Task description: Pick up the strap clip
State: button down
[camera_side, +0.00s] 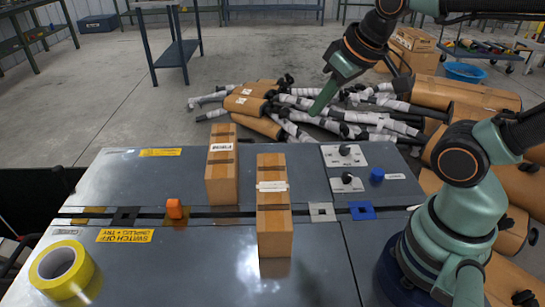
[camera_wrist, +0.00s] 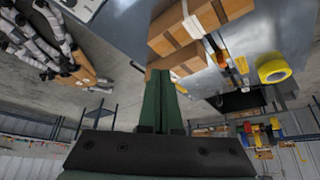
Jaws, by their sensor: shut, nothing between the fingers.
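A small orange piece, which looks like the strap clip (camera_side: 175,209), stands by the dark slot across the grey table, left of the two cardboard boxes. In the wrist view an orange spot (camera_wrist: 241,64) between the boxes and the tape seems to be the same piece. My gripper (camera_side: 318,108) is high above the table's far edge, to the right of and well apart from the orange piece. Its green fingers (camera_wrist: 161,85) are together with nothing between them.
A yellow tape roll (camera_side: 61,270) lies at the front left. A blue cap (camera_side: 377,174) is at the right. Wrapped mufflers (camera_side: 300,115) lie behind the table.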

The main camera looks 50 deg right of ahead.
dwell(0.4)
jog(key=c, duration=0.5)
grip_release()
jog(key=n+g, duration=0.6)
jog(key=n, duration=0.3)
send_over(172, 202)
notch_tip(172, 202, down, 12)
notch_tip(172, 202, down, 12)
